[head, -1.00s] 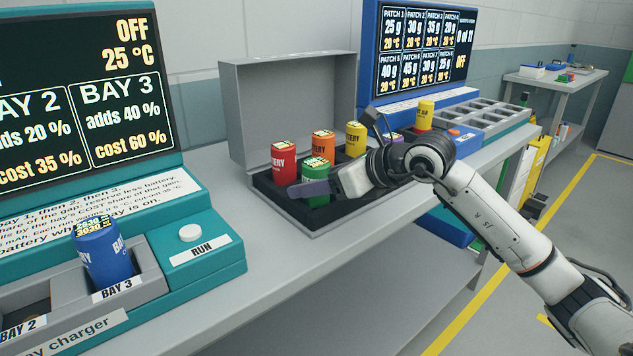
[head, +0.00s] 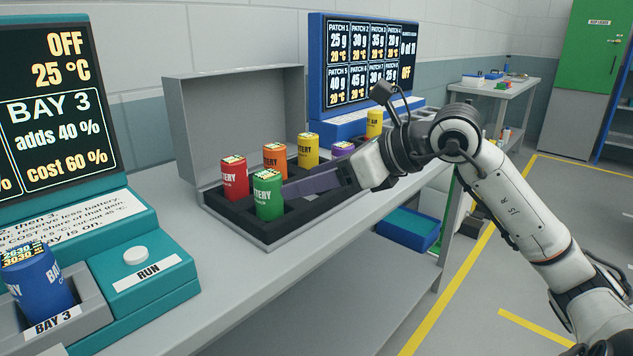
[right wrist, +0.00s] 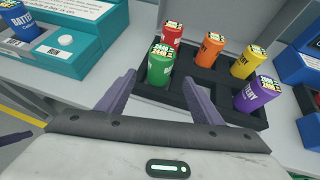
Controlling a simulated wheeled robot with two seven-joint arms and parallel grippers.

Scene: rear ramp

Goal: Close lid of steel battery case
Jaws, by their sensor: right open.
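The grey steel battery case (head: 300,228) is open on the bench. Its lid (head: 238,115) stands upright along the back. Red (head: 234,178), green (head: 267,196), orange (head: 275,160), yellow (head: 305,151) and purple (head: 343,150) batteries stand in its dark insert, which also has empty slots. My right gripper (head: 288,188) is low at the front right of the case, beside the green battery. In the right wrist view its purple fingers (right wrist: 160,90) are apart, and the green battery (right wrist: 160,66) stands just beyond them. I cannot tell whether they touch anything. My left gripper is not in the head view.
A teal charger (head: 145,275) with a blue battery (head: 38,280) in bay 3 stands left of the case. A blue patch station (head: 325,70) with a yellow battery (head: 374,123) stands behind right. Bare bench (head: 215,285) lies in front of the case.

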